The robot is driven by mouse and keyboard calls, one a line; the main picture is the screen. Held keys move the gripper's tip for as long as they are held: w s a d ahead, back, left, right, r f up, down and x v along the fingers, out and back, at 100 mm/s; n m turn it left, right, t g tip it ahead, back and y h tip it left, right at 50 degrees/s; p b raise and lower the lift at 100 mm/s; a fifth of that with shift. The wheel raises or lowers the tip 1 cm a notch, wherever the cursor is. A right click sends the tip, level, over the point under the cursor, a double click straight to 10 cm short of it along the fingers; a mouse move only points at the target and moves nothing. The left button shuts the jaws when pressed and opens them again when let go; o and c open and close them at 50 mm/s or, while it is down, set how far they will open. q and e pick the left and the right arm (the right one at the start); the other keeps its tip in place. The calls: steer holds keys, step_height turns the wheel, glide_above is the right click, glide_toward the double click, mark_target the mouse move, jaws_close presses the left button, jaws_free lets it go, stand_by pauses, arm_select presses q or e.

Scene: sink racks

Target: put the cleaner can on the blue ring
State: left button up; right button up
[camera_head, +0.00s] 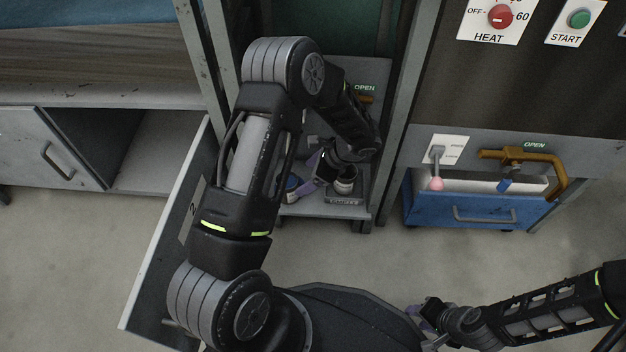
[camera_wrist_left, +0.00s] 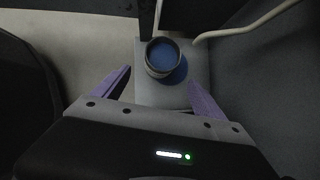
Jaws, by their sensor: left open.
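In the left wrist view, a round can (camera_wrist_left: 158,66) with a blue top and a pale rim stands between and ahead of my left gripper's purple fingers (camera_wrist_left: 160,92). A patch of blue (camera_wrist_left: 178,76) shows at its lower right, seemingly the blue ring; I cannot tell if the can is centred on it. The fingers are spread and not touching the can. My right gripper (camera_head: 426,325) is at the bottom, fingers apart, empty.
A small dark labelled block (camera_head: 345,199) sits on the bay shelf, with a pale round item (camera_head: 345,182) at it. A door (camera_head: 165,240) stands open at left. A blue drawer (camera_head: 470,212) and brass handle (camera_head: 520,158) are at right.

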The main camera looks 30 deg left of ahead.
arm_select(q)
steer(key=s+d+f+n+t+h, duration=0.1)
steer(key=s+d+f+n+h, duration=0.1)
steer(key=s+d+n, duration=0.3)
steer(key=s+d+f+n+t+h, duration=0.1)
steer(key=s+d+f+n+h, duration=0.2)
steer(key=d, duration=0.8)
steer(key=s+d+f+n+t+h, duration=0.1)
steer(key=s+d+f+n+h, duration=0.1)
steer(key=s+d+n+h, duration=0.3)
steer(key=s+d+n, duration=0.3)
steer(key=n, duration=0.1)
steer(key=shift+d+f, duration=0.2)
steer(key=shift+d, duration=0.15)
steer(key=shift+s, duration=0.1)
steer(key=shift+c, duration=0.5)
